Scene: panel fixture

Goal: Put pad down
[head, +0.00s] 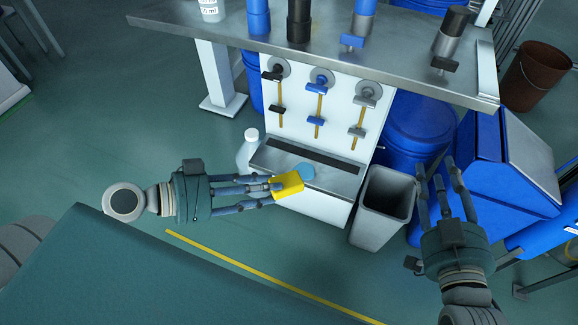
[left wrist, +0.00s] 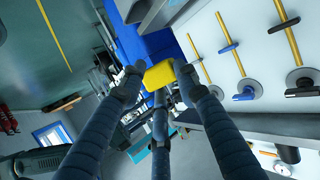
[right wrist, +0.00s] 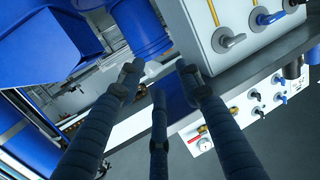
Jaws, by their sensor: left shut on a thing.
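The yellow pad (head: 288,185) is held between the fingers of my left gripper (head: 274,188), which is shut on it. In the head view the pad is in front of the low steel ledge of the panel fixture; I cannot tell whether it touches the ledge. In the left wrist view the pad (left wrist: 160,74) sits between the fingertips. A blue round patch (head: 305,171) shows on the ledge just beyond the pad and is partly hidden by it. My right gripper (head: 437,172) is open and empty, with fingers spread, to the right of a grey bin.
The white panel (head: 300,121) carries several valves with yellow stems. A steel bench top (head: 225,40) is above it. A white bottle (head: 246,154) stands left of the ledge. The grey bin (head: 383,205), a blue barrel (head: 415,125) and a blue container (head: 505,160) stand to the right.

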